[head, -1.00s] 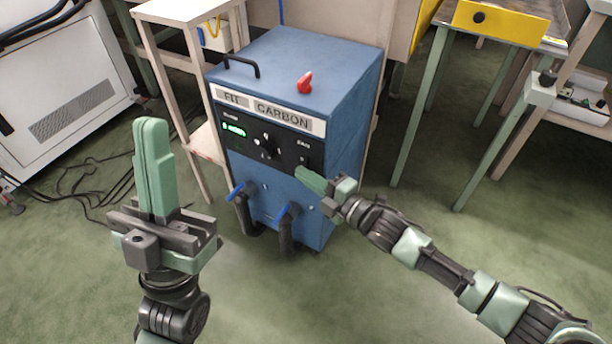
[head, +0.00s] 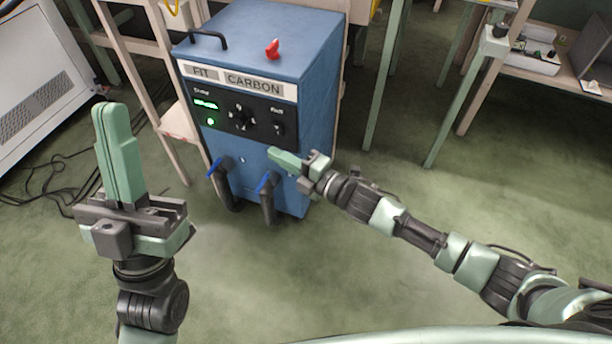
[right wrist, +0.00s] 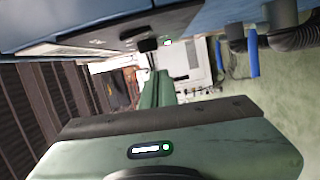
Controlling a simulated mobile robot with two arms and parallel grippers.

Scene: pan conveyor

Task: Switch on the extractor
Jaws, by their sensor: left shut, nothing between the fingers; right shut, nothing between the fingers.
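The extractor (head: 318,125) is a blue box on the floor, labelled "FIT CARBON". Its black front panel (head: 262,123) has a lit green display (head: 206,104), a round green light (head: 210,121), a middle knob (head: 242,118) and a dark switch (head: 279,128) at the right. My right gripper (head: 271,153) is shut and empty, just below the panel's right part; I cannot tell whether it touches the front. Its fingers (right wrist: 157,90) show in the right wrist view, with the black switch (right wrist: 148,45) above. My left gripper (head: 103,108) is shut and empty, left of the extractor.
Two black hoses with blue handles (head: 266,182) come from the extractor's lower front. A red part (head: 272,49) and a black handle (head: 209,38) are on its top. Cables (head: 45,190) lie on the floor at left. A wooden stand (head: 180,122) is beside the extractor. Floor in front is clear.

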